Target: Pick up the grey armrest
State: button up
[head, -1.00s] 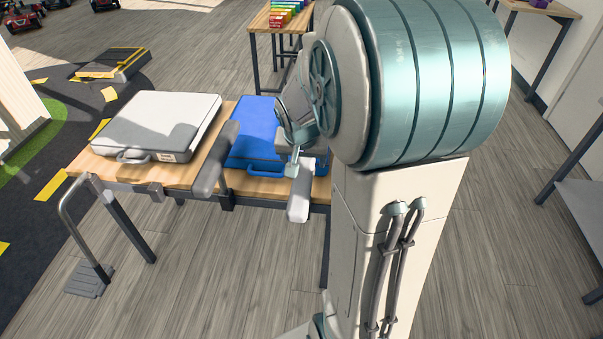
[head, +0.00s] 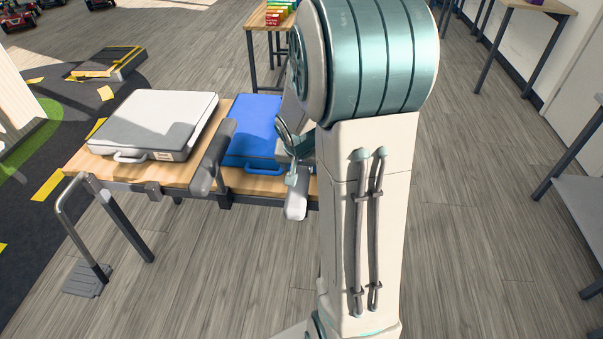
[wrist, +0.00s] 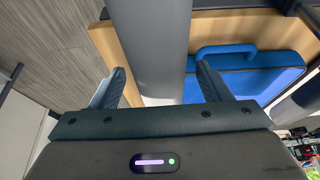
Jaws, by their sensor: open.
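A grey armrest (head: 296,200), a long padded bar, is at the right end of the wooden bench seat, beside the blue case. Its near end shows in the head view; my arm hides the rest. In the wrist view the armrest (wrist: 150,40) runs lengthwise between the two fingers of my gripper (wrist: 161,74). The gripper is open above it, one finger on each side; I cannot tell whether they touch. In the head view my gripper is partly hidden behind my arm. A second grey armrest (head: 213,157) stands between the white case and the blue case.
The blue case (head: 257,130) lies flat close beside the gripper, its handle towards me. A white case (head: 150,122) lies at the left of the bench seat (head: 90,165). A grey-topped table (head: 585,195) is at the right. The floor right of my arm is clear.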

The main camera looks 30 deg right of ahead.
jog(key=shift+f+b, duration=0.25)
jog(key=shift+b, duration=0.15)
jog(key=shift+c, duration=0.3)
jog(key=c, duration=1.3)
jog(key=shift+r, duration=0.15)
